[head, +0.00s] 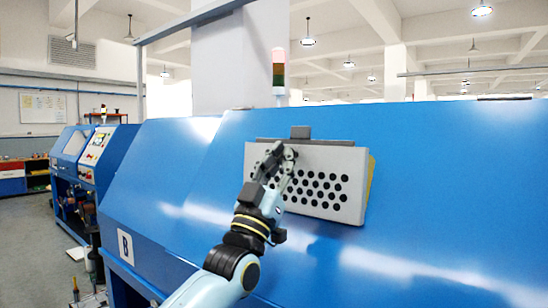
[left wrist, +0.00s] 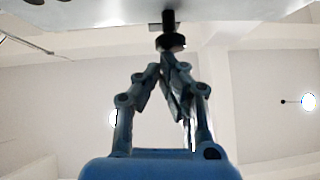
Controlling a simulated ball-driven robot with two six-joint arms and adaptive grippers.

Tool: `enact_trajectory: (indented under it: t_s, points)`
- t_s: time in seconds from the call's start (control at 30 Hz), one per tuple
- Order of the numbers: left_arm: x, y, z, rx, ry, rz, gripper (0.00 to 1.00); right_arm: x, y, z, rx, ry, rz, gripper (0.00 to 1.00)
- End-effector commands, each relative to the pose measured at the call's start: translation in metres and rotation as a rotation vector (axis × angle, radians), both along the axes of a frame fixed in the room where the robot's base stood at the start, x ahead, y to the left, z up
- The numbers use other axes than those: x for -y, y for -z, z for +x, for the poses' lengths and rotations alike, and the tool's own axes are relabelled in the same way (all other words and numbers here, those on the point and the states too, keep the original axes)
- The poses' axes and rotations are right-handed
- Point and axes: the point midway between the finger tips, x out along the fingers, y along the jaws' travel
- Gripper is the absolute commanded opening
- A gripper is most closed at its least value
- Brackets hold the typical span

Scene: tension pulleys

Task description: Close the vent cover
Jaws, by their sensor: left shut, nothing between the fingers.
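The vent cover (head: 322,205) is a light grey panel with rows of black holes on the sloped blue machine front. Its right edge stands off the machine, and a yellowish strip shows behind it. A dark grey bar with a small block (head: 300,132) runs along its top edge. My left gripper (head: 280,152) is shut and empty, in front of the cover's upper left part, hiding some holes. In the left wrist view, the shut fingertips (left wrist: 168,58) are just below a dark knob-like part (left wrist: 170,40). I cannot tell whether they touch anything. My right gripper is out of view.
The large blue machine (head: 450,190) fills the middle and right. A signal light (head: 279,70) stands behind its top edge. Another blue machine (head: 75,150) stands at the left, with open floor (head: 30,240) before it.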

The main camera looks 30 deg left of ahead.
Motion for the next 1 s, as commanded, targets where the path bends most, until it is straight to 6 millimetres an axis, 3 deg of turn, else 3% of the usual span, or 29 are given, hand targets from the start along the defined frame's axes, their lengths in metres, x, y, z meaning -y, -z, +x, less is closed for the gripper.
enact_trajectory:
  t_s: [1.0]
  points:
    - [0.005, -0.023, 0.06, 0.001, 0.001, -0.001, 0.0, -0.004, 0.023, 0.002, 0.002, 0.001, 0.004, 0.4]
